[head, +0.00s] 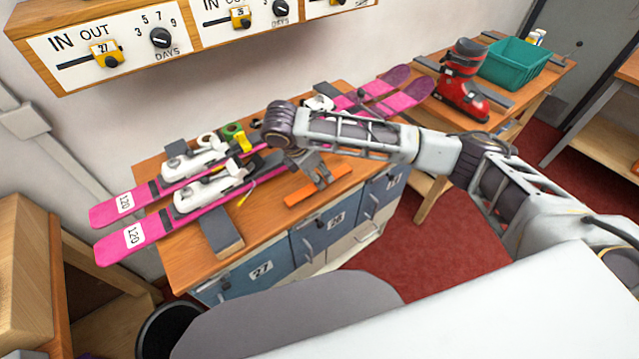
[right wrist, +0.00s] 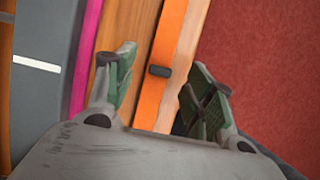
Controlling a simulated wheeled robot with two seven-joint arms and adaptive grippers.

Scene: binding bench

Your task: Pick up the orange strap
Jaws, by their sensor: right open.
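The orange strap (head: 302,195) lies flat along the front edge of the wooden bench in the head view. It runs up through the right wrist view (right wrist: 170,35), with a small dark piece on it. My right gripper (head: 314,170) reaches down over the strap's middle and hides part of it in the head view. Its open fingers (right wrist: 162,75) stand on either side of the strap in the right wrist view, with nothing between them held. Whether they touch it I cannot tell. My left gripper is not in view.
Two pink skis (head: 135,241) with white bindings lie across the bench (head: 270,226) behind the strap. A grey-topped block (head: 221,232) is at the bench's left front. A red boot (head: 461,85) and a green bin (head: 515,62) stand on a farther table. Red floor lies in front.

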